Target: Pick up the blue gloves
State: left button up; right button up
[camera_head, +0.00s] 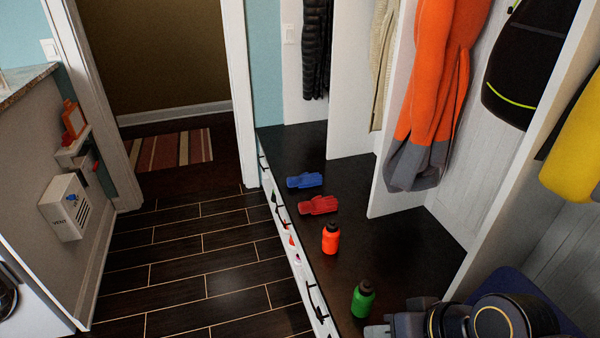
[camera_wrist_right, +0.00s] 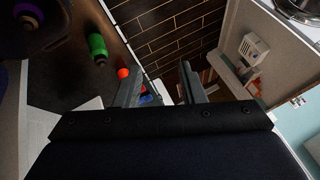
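The blue gloves (camera_head: 305,180) lie flat on the dark bench top, toward its far end. A small patch of blue (camera_wrist_right: 146,98) shows beyond the fingers in the right wrist view, mostly hidden. My right gripper (camera_head: 386,328) is at the bottom of the head view, at the near end of the bench beside the green bottle, well short of the gloves. In the right wrist view its two fingers (camera_wrist_right: 160,84) stand apart with nothing held between them. My left gripper is in neither view.
Red gloves (camera_head: 318,205), an orange bottle (camera_head: 331,238) and a green bottle (camera_head: 363,298) stand or lie in line on the bench nearer me. White dividers (camera_head: 402,165) and an orange hanging garment (camera_head: 432,90) border its right. Tiled floor (camera_head: 200,260) is open at left.

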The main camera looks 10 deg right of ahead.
aim_at(305, 179)
jog(key=i+j, duration=0.1)
jog(key=i, duration=0.85)
jog(key=i+j, duration=0.15)
jog(key=i, duration=0.8)
jog(key=i+j, duration=0.1)
jog(key=i, duration=0.85)
